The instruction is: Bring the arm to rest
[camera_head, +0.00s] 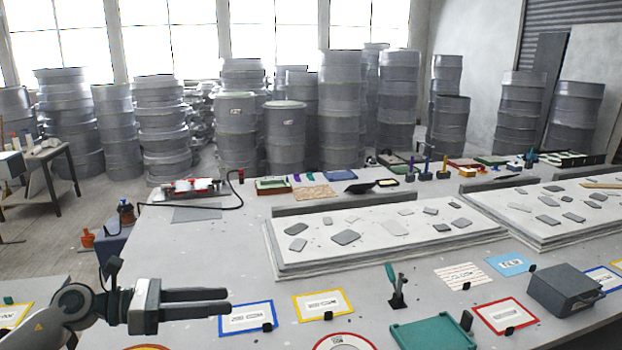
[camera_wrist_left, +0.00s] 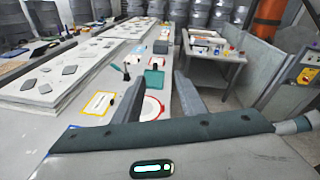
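My left gripper (camera_head: 227,301) reaches in from the lower left in the head view, level above the near edge of the grey table (camera_head: 225,250). Its two fingers point right and stand apart with nothing between them. In the left wrist view the open fingers (camera_wrist_left: 157,88) frame part of the tabletop and a red-ringed round sign. My right gripper is not in view.
Two white slabs with grey pieces (camera_head: 345,238) lie across the table. A green tray (camera_head: 433,333), a green-handled tool in a stand (camera_head: 397,290) and a dark grey box (camera_head: 565,290) are to the right. Stacked grey drums (camera_head: 236,130) stand behind.

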